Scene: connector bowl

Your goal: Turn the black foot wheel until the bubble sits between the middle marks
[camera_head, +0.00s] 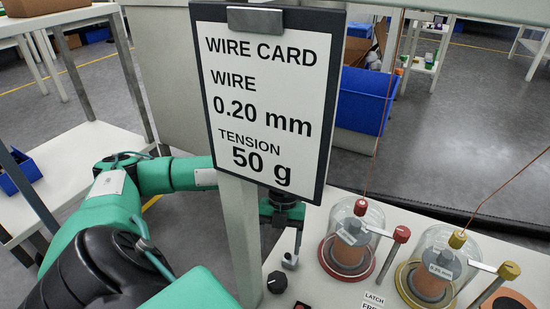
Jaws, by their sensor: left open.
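A black round knob (277,282), which may be the foot wheel, sits on the white bench at the lower middle. No bubble or middle marks can be made out. My left gripper (285,226) is open, partly hidden behind the lower edge of the wire card. It is above and behind the black knob, apart from it. My right gripper is not in view.
The wire card (262,110) on its post (240,240) blocks the centre. Two glass-domed wire spools, red-based (348,245) and yellow-based (432,272), stand at right with wires rising. A blue bin (362,100) is behind. A white table (70,165) is at left.

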